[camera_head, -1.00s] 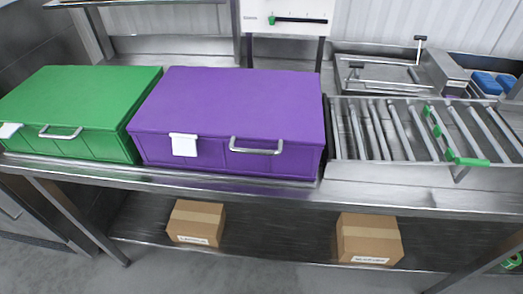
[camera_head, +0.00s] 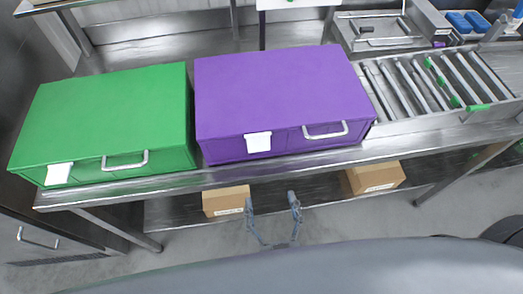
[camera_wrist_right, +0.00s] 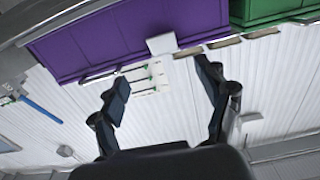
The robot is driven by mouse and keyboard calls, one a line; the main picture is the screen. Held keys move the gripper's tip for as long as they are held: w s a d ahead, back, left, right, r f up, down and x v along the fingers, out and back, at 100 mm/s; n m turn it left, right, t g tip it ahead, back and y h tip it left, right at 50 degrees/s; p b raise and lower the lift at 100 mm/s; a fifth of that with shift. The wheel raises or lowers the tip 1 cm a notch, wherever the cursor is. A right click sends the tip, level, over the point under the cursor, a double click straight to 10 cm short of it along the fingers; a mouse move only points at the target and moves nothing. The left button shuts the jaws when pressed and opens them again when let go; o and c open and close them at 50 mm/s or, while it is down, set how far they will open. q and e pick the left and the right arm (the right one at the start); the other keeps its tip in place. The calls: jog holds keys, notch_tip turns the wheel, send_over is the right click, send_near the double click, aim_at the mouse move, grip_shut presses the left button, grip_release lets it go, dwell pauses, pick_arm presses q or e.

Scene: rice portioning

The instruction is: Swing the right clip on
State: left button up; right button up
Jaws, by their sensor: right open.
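A purple box (camera_head: 280,90) stands on the steel table, with a white tab (camera_head: 258,142) and a metal handle (camera_head: 325,131) on its front. A green box (camera_head: 105,115) stands left of it, with its own white tab (camera_head: 58,174) and handle (camera_head: 125,161). I cannot tell which part is the right clip. My right gripper (camera_head: 272,203) is open and empty in front of the table edge, below the purple box in the picture. In the right wrist view its open fingers (camera_wrist_right: 161,75) point toward the purple box (camera_wrist_right: 110,45) and its white tab (camera_wrist_right: 161,44). My left gripper is not in view.
A roller rack (camera_head: 395,92) with green clips (camera_head: 478,107) stands right of the purple box. Cardboard boxes (camera_head: 226,201) (camera_head: 374,177) lie on the lower shelf. The steel table edge (camera_head: 300,164) runs across in front of the boxes. A steel basin unit (camera_head: 376,33) stands behind the rack.

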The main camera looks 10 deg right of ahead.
aim_at(260, 151)
jog(key=w+p, duration=0.3)
jog(key=w, duration=0.8)
jog(key=shift+w+a, duration=0.1)
jog(key=shift+w, duration=0.5)
jog(key=c, duration=1.2)
jog(key=shift+o, duration=0.2)
jog(key=f+t+b, duration=0.1)
jog(key=b, duration=0.3)
jog(key=w+t+b, duration=0.1)
jog(key=t+b, duration=0.1)
jog(key=b, duration=0.1)
jog(key=shift+f+b, duration=0.4)
jog(key=shift+w+r+t+b, duration=0.1)
jog(key=shift+r+t+b, duration=0.1)
jog(key=shift+t+b, duration=0.3)
jog(key=shift+r, duration=0.1)
